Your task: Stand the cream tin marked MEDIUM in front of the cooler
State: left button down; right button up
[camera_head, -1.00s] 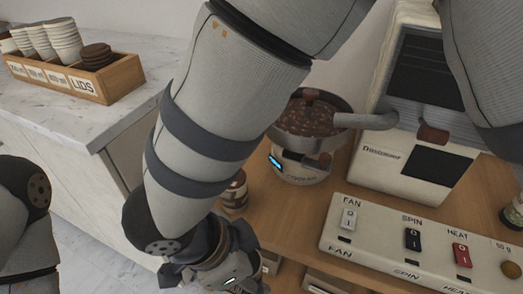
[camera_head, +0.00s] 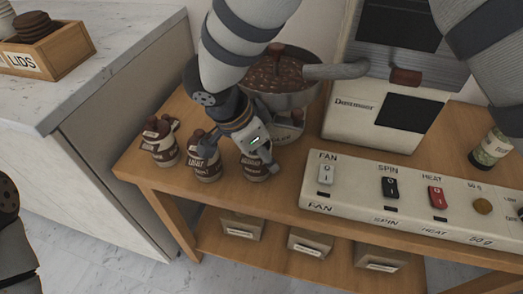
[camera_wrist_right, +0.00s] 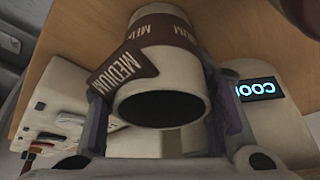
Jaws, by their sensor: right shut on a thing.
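The cream tin marked MEDIUM (camera_wrist_right: 160,70) has a brown label and fills the middle of the right wrist view, between my gripper's fingers. My right gripper (camera_head: 258,156) is shut on it. In the head view the tin (camera_head: 253,174) is partly hidden under the gripper, at the wooden table's front edge. I cannot tell whether its base touches the wood. The cooler (camera_head: 283,103), a round pan of brown beans, stands just behind. Its lit display (camera_wrist_right: 257,88) shows at the right of the wrist view. My left gripper is outside the view.
Two similar tins (camera_head: 160,145) (camera_head: 205,164) stand close to the left of the held tin. A cream switch panel (camera_head: 410,203) lies to the right, with the roaster (camera_head: 385,120) behind it. A glass jar (camera_head: 490,148) stands at far right.

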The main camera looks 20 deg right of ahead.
jog(key=o, duration=1.4)
jog(key=shift+f, duration=0.1)
jog(key=p+v, duration=0.1)
jog(key=v, duration=1.1)
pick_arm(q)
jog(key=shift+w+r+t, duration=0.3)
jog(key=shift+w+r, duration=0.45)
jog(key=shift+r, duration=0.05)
